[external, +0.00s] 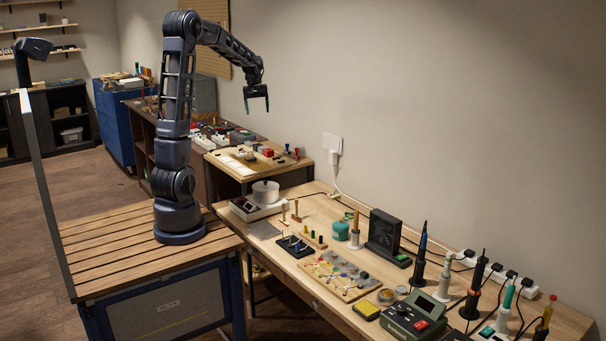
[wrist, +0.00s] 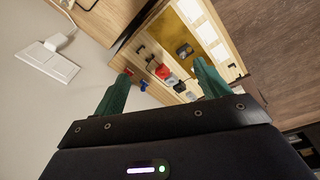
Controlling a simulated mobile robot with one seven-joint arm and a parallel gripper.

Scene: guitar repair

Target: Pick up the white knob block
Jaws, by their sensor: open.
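My gripper (external: 257,104) is open and empty, pointing down high above the small wooden board by the wall. In the wrist view its two green fingers (wrist: 160,72) stand wide apart, with the board beyond them. A row of small blocks lies on the board between the fingers. One small whitish block (wrist: 180,87) with a dark top sits just past a red block (wrist: 163,72). It may be the white knob block, but it is too small to be sure. Another pale block (wrist: 191,96) is beside it. Nothing touches the fingers.
The board (external: 232,170) also carries a yellow mat (wrist: 196,36) and upright red and blue handled tools (external: 292,151). A wall outlet with a plug (external: 333,145) is nearby. The workbench at right is crowded with a white pot (external: 265,191), soldering irons and a station (external: 412,317).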

